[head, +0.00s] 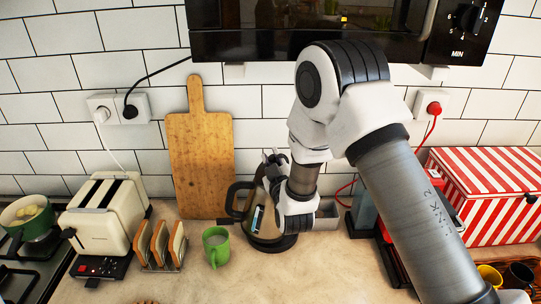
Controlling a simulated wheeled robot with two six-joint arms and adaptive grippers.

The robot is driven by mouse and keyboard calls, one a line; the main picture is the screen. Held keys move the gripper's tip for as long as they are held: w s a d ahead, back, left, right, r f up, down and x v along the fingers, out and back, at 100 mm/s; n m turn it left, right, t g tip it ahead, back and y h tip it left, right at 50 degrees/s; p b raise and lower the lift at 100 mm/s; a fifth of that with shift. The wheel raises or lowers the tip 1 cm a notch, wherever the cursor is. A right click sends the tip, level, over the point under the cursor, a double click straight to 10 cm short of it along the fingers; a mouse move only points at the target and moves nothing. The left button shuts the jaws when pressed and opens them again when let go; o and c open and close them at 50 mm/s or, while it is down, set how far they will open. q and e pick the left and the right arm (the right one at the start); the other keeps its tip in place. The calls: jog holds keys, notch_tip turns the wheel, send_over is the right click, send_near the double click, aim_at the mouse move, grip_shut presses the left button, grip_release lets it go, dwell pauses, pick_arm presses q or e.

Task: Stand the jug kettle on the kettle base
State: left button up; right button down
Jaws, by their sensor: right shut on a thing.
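The jug kettle (262,225) stands upright near the back of the worktop, with its dark handle (232,200) on the left and a water window on its front. A dark round rim, which looks like the kettle base (272,246), shows directly under it. I cannot tell whether the kettle is seated on it or slightly above. My right gripper (272,165) comes in from the right and is shut on the kettle near its top. My wrist and arm hide the kettle's right side. My left gripper is out of view.
A green mug (216,246) stands close to the left of the kettle, with a toast rack (162,245) and a cream toaster (108,215) beyond. A wooden board (200,160) leans on the wall behind. A red-striped box (485,195) stands right; a microwave (330,30) hangs above.

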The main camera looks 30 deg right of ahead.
jog(key=shift+w+f+b, duration=0.15)
jog(key=shift+f+b, duration=0.1)
jog(key=shift+f, duration=0.4)
jog(key=shift+w+f+b, duration=0.15)
jog(key=shift+f+b, duration=0.1)
jog(key=shift+f, duration=0.35)
jog(key=shift+s+a+f, duration=0.1)
jog(key=shift+a+f, duration=0.05)
jog(key=shift+f, duration=0.05)
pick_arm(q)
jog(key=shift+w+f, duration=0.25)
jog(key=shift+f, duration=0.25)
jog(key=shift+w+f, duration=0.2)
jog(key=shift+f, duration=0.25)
pick_arm(e)
jog(key=shift+s, duration=0.1)
jog(key=shift+d, duration=0.3)
jog(key=shift+w+d, duration=0.2)
jog(key=shift+d, duration=0.1)
pick_arm(q)
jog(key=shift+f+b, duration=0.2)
jog(key=shift+b, duration=0.15)
pick_arm(e)
jog(key=shift+a, duration=0.15)
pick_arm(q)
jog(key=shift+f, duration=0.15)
pick_arm(e)
jog(key=shift+f, duration=0.1)
